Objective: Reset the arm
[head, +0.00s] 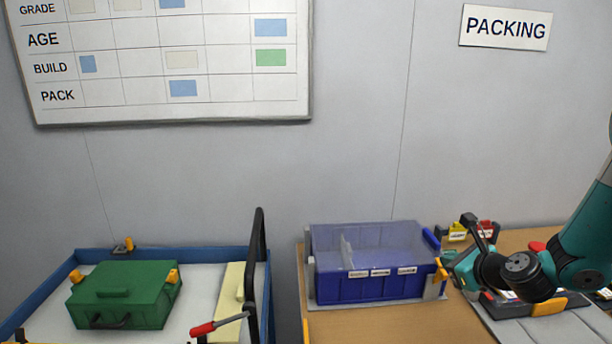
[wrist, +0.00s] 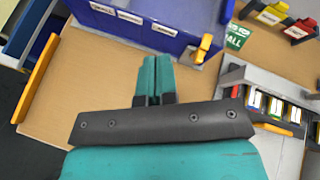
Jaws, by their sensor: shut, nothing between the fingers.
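My gripper (wrist: 152,80) is shut and empty in the wrist view, its teal fingers together above the brown tabletop (wrist: 75,95). In the head view my arm reaches in from the right, and the gripper end is near the right end of the blue bin (head: 370,289). The fingertips are hard to make out there. The bin has a clear lid and white labels on its front. It also shows at the top of the wrist view (wrist: 130,32), just beyond the fingertips.
A rack with several pouch-like items (wrist: 270,105) stands right of the gripper. Small yellow and red bins (wrist: 271,14) are behind it. An orange latch (wrist: 203,48) is at the bin's corner. A green case (head: 124,296) lies on a blue-edged cart at left. The front tabletop is clear.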

